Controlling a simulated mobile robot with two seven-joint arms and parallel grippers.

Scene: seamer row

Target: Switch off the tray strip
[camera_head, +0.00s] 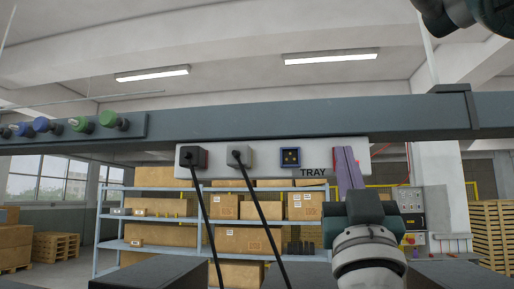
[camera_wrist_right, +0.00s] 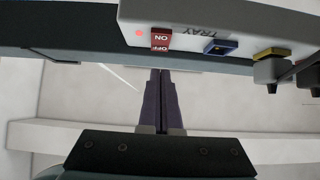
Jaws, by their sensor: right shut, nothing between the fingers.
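The tray strip (camera_head: 260,163) is a white power strip labelled TRAY, fixed along a grey-blue beam. In the right wrist view the strip (camera_wrist_right: 190,15) appears upside down, with a red rocker switch (camera_wrist_right: 161,40) marked ON and OFF and a glowing red lamp (camera_wrist_right: 139,33) beside it. In the head view my right gripper (camera_head: 345,152) hides the strip's switch end. Its purple fingers are shut and empty. In the wrist view the fingertips (camera_wrist_right: 161,70) are close to the OFF end of the switch; I cannot tell whether they touch it. My left gripper is not in view.
A black plug (camera_head: 192,156) and a grey plug (camera_head: 239,156) sit in the strip, their cables hanging down. A blue socket (camera_head: 290,157) is empty. The beam (camera_head: 250,121) runs above the strip. Shelves with cartons (camera_head: 240,240) stand behind.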

